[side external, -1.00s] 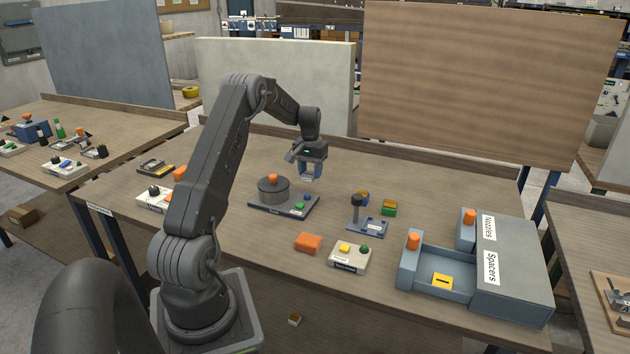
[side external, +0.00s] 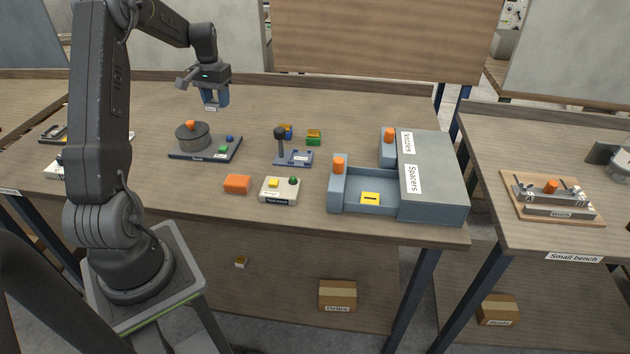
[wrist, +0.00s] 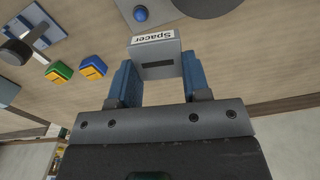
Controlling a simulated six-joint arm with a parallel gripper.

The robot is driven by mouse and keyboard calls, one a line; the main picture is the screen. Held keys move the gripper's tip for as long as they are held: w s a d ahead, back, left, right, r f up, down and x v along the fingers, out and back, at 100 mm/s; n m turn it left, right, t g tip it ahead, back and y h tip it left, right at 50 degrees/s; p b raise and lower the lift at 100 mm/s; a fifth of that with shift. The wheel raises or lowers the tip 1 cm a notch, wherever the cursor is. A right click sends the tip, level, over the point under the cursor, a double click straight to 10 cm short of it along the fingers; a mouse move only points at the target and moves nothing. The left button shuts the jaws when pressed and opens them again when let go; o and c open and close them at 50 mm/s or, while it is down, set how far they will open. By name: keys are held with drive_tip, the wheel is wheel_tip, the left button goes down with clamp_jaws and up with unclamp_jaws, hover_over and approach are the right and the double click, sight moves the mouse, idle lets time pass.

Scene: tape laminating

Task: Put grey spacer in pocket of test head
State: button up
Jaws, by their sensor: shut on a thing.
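My gripper (side external: 215,97) is shut on the grey spacer (wrist: 158,62), a small block with a white "Spacer" label and a dark slot. The spacer (side external: 210,107) hangs between the blue fingers (wrist: 157,82), clear of the bench, behind and right of the dark round station (side external: 193,137). I cannot tell for sure which fixture is the test head; labels are small. A cream box (side external: 281,190) with yellow and green buttons sits at the front. A blue stand (side external: 294,158) with a dark post is behind it. No pocket is clearly visible.
A grey-blue cabinet (side external: 440,175) labelled Nozzles and Spacers has an open drawer (side external: 375,205) holding a yellow piece. An orange block (side external: 237,184) lies at the front. A second bench (side external: 550,230), right, bears a wooden-based fixture (side external: 552,197). The bench's back strip is clear.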

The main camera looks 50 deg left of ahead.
drive_tip(key=w+d+m, duration=0.1)
drive_tip(key=w+d, duration=0.2)
drive_tip(key=d, duration=0.3)
drive_tip(key=w+d+r+m, duration=0.1)
drive_tip(key=w+d+m, duration=0.1)
drive_tip(key=d, duration=0.4)
drive_tip(key=w+d+r+m, duration=0.1)
drive_tip(key=w+d+m, duration=0.1)
drive_tip(key=w+d, duration=0.2)
drive_tip(key=shift+w+d, duration=0.2)
drive_tip(key=shift+d, duration=0.25)
drive_tip(key=shift+w+d, duration=0.2)
drive_tip(key=shift+d, duration=0.25)
drive_tip(key=w+d+r+m, duration=0.1)
drive_tip(key=d+m, duration=0.4)
drive_tip(key=d, duration=1.4)
drive_tip(key=shift+w+d+r, duration=0.15)
drive_tip(key=shift+d+r, duration=0.05)
drive_tip(key=shift+r, duration=0.1)
drive_tip(key=shift+a, duration=0.1)
drive_tip(key=m, duration=0.6)
approach(305, 159)
drive_tip(key=shift+f, duration=3.1)
drive_tip(key=shift+f, duration=0.2)
